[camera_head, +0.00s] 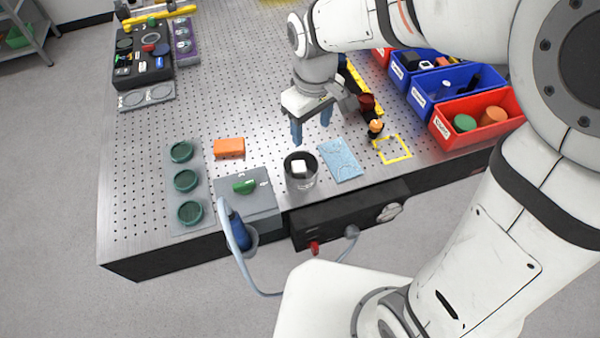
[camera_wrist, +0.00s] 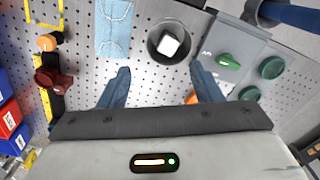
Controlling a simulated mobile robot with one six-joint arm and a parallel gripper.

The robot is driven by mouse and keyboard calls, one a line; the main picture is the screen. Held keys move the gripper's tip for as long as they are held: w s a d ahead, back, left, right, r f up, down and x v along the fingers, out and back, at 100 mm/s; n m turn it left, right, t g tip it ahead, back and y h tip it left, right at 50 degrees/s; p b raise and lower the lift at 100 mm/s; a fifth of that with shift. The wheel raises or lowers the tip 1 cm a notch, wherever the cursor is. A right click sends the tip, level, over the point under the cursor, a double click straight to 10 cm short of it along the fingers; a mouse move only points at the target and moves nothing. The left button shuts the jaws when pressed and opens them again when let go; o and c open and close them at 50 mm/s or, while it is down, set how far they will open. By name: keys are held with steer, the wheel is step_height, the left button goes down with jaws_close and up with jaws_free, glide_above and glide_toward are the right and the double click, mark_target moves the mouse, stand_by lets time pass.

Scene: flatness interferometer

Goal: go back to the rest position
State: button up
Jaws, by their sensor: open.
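My gripper (camera_head: 312,131) hangs over the perforated metal table, its two blue fingers spread apart with nothing between them. In the wrist view my gripper (camera_wrist: 161,86) is also open and empty. A dark round cup (camera_head: 300,180) stands in front of the fingers with a white block (camera_head: 299,168) inside it. In the wrist view the cup (camera_wrist: 153,52) and the white block (camera_wrist: 168,44) lie beyond the fingertips. The fingers touch neither. No marker of a rest position can be made out.
Right of the cup lie a light blue sheet (camera_head: 340,160) and a yellow square outline (camera_head: 393,149). Left are an orange block (camera_head: 229,147), a grey box with a green knob (camera_head: 244,187) and round green holders (camera_head: 186,181). Red and blue bins (camera_head: 447,135) line the right side. The table's middle left is clear.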

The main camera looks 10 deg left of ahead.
steer(key=shift+r, duration=0.4)
steer(key=s+d+r+m+t+b, duration=0.1)
steer(key=s+d+m, duration=0.3)
steer(key=d, duration=0.7)
steer(key=s+d+r+m+t+b, duration=0.1)
steer(key=s+d+m, duration=0.3)
steer(key=d, duration=0.8)
steer(key=shift+r+m+t, duration=0.7)
steer(key=shift+m, duration=0.7)
